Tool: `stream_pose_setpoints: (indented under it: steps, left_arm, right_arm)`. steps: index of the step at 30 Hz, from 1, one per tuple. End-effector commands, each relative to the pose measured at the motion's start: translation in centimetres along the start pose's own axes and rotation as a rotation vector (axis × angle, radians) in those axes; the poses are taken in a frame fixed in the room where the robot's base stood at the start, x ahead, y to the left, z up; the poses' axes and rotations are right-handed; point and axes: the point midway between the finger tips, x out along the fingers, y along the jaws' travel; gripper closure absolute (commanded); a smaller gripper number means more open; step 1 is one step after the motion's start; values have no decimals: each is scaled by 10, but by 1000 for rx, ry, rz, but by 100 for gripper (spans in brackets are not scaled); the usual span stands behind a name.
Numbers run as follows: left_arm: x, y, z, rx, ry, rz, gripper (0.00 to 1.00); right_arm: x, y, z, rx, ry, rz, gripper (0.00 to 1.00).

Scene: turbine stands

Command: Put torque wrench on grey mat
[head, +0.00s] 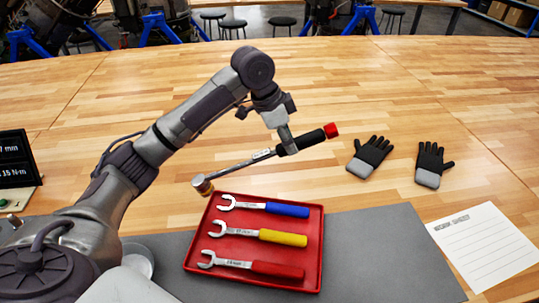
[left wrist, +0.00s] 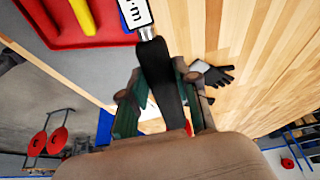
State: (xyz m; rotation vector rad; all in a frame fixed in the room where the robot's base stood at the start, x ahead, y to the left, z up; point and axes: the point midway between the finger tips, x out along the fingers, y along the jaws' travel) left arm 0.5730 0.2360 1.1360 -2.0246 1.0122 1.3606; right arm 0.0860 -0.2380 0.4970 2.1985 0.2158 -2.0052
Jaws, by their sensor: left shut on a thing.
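The torque wrench (head: 246,162) has a silver shaft, a black handle and a red end cap. My left gripper (head: 287,140) is shut on its black handle and holds it tilted, head end lower, over the table behind the red tray. In the left wrist view the black handle (left wrist: 160,80) lies between the fingers of my left gripper (left wrist: 158,100). The grey mat (head: 385,250) lies along the near side of the table, partly under the red tray. My right gripper does not show.
The red tray (head: 317,245) holds a blue, a yellow and a red wrench. Two black-grey gloves (head: 370,155) (head: 432,163) lie at the right. A paper sheet (head: 487,243) lies beside the mat. The mat right of the tray is bare. A dark display (head: 15,160) stands at the left.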

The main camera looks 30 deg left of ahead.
Motion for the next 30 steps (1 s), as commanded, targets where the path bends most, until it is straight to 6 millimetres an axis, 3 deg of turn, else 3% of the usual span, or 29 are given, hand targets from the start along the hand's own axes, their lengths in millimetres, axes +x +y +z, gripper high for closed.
stream_pose_setpoints:
  steps: [3, 10, 14, 23, 30]
  left_arm:
    - [5, -23, 17, -7, 0, -2, 100]
    - [18, -49, 39, -3, 2, -2, 100]
    - [22, -53, 44, 0, 3, -2, 100]
    - [54, -53, 57, -1, 3, -2, 100]
    - [58, -53, 58, 1, 4, -4, 100]
  right_arm:
    - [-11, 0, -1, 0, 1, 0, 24]
    - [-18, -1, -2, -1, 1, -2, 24]
    - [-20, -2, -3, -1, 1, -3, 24]
    - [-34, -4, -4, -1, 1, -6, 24]
    - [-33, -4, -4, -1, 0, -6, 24]
